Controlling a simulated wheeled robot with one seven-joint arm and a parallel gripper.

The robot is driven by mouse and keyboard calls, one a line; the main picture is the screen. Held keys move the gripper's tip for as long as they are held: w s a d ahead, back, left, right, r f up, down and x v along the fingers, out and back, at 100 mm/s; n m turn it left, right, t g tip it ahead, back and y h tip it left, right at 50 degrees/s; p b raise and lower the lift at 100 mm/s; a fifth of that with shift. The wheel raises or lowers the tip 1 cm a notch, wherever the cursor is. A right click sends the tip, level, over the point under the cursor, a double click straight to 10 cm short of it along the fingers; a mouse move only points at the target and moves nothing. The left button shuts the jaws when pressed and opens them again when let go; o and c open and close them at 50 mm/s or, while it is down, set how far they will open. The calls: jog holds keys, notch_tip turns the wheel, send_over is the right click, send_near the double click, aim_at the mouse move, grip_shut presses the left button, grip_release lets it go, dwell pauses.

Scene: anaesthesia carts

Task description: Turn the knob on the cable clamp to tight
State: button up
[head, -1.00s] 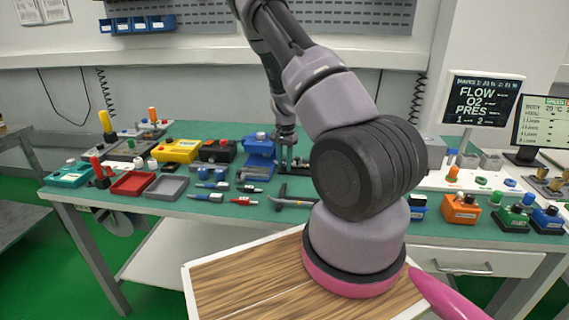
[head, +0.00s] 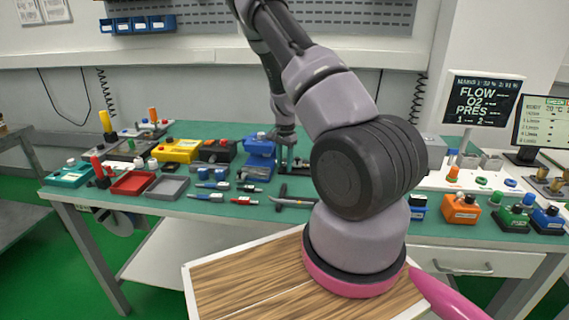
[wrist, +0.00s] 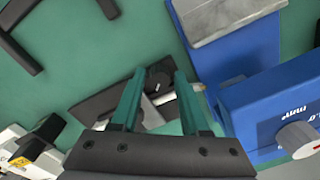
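In the wrist view, a small dark knob (wrist: 157,82) sits on what looks like the cable clamp, a dark plate (wrist: 95,103) with pale metal parts lying on the green bench. My gripper (wrist: 160,73) is open, with its two teal fingers apart on either side of the knob. I cannot tell whether either finger touches it or how far the knob is turned. In the head view my gripper (head: 287,158) points down at the bench beside a blue device (head: 260,146); the clamp is too small and hidden there to make out.
The blue device (wrist: 270,105) with a grey knob stands close to the right of my fingers in the wrist view. A white device (wrist: 25,148) is at lower left. Pens and connectors (head: 212,185) and a dark hammer-like tool (head: 293,203) lie nearer the bench's front edge.

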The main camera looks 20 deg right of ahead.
aim_at(285, 165)
jog(key=shift+r, duration=0.1)
notch_tip(285, 165, up, 11)
jog(key=shift+s, duration=0.15)
dwell(0.3)
jog(key=shift+d+f, duration=0.1)
jog(key=shift+f, duration=0.1)
